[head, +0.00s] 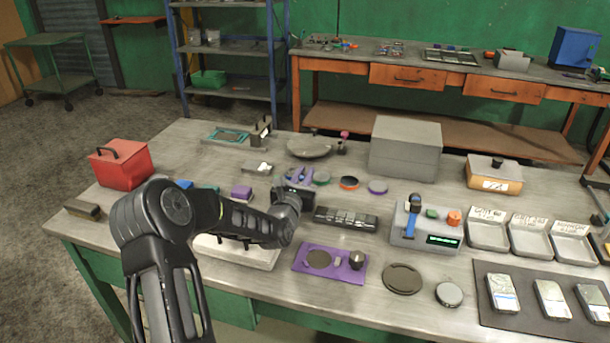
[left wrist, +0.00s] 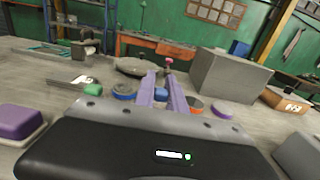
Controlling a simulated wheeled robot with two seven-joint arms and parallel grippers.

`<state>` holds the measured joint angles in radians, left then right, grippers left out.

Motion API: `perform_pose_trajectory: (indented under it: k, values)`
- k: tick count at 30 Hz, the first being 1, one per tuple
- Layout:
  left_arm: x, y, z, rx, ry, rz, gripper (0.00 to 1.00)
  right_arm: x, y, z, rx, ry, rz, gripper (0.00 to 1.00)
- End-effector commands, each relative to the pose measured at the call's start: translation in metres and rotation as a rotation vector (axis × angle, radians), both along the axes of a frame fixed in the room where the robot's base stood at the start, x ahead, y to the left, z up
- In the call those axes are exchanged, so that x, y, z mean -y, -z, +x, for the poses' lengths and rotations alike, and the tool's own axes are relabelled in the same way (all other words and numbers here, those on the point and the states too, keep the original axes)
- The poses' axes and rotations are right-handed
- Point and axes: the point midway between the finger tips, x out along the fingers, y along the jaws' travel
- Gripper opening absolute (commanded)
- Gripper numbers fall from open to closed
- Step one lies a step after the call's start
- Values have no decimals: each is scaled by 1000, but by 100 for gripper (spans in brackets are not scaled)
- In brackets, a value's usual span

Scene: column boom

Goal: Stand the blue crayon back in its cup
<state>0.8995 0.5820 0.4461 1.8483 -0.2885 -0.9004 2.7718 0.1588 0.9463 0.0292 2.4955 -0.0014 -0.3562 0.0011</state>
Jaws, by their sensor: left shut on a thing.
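My left gripper (head: 299,176) reaches over the middle of the table, its purple fingers pointing away from me. In the left wrist view the fingers (left wrist: 162,88) are close together, shut on a small blue piece (left wrist: 161,97), which seems to be the blue crayon. Only a little of it shows; the fingers hide the rest. Beyond the fingertips, a small dark holder (head: 342,147) with a pink top stands beside a grey round dish; I cannot tell if it is the cup. My right gripper is not in view.
A dark segmented bar (head: 346,218) and grey device (head: 427,228) lie nearer me.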

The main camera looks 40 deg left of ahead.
Motion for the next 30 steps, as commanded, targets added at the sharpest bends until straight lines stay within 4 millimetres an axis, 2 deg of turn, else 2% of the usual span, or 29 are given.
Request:
perform_pose_trajectory:
  k: [13,14,22,30]
  values:
    - [0,3,0,0,0,0,0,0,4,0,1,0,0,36]
    - [0,3,0,0,0,0,17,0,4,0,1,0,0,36]
    - [0,4,0,0,0,0,39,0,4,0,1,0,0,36]
    - [0,4,0,0,0,0,41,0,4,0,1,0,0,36]
